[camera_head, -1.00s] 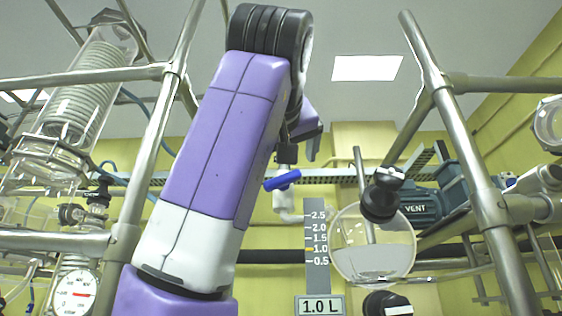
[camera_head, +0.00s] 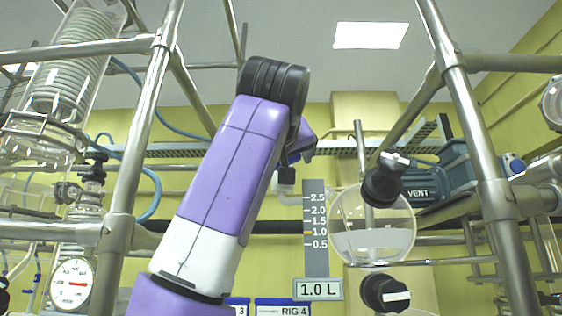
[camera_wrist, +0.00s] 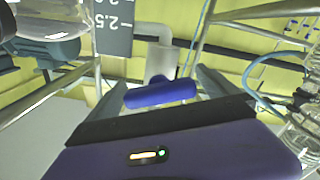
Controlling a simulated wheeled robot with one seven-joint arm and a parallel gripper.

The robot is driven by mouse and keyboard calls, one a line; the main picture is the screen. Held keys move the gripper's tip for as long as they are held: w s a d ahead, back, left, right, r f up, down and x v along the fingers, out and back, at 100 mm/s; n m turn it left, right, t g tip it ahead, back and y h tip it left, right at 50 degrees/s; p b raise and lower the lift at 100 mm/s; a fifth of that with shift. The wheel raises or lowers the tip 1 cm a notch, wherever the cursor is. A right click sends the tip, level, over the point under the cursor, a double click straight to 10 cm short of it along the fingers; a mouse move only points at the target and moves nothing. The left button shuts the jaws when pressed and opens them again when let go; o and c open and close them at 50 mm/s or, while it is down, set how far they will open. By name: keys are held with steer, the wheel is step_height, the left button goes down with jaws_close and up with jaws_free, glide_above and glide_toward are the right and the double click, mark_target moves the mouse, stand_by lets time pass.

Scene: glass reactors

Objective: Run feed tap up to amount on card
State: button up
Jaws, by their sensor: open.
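The blue tap handle (camera_wrist: 160,93) lies crosswise between the fingertips of my open gripper (camera_wrist: 162,82) in the wrist view. The card (camera_head: 319,289) reads 1.0 L. Above it stands a grey scale (camera_head: 316,260) marked 0.5 to 2.5, with a yellow mark at 1.0. The round glass vessel (camera_head: 346,218) beside it holds pale liquid, its surface near the 1.0 mark; the exact level is unclear.
Steel frame posts stand left (camera_head: 147,110) and right (camera_head: 480,150). A black knob marked VENT (camera_head: 381,186) sits on the vessel top and another black knob (camera_head: 386,293) below it. A glass coil condenser (camera_head: 68,75) and dial gauge (camera_head: 72,284) are at left.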

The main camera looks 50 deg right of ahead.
steer(key=c, duration=1.4)
steer(key=shift+o, duration=0.2)
steer(key=m, duration=0.4)
steer(key=shift+m, duration=0.3)
steer(key=o, duration=1.4)
steer(key=shift+c, duration=0.2)
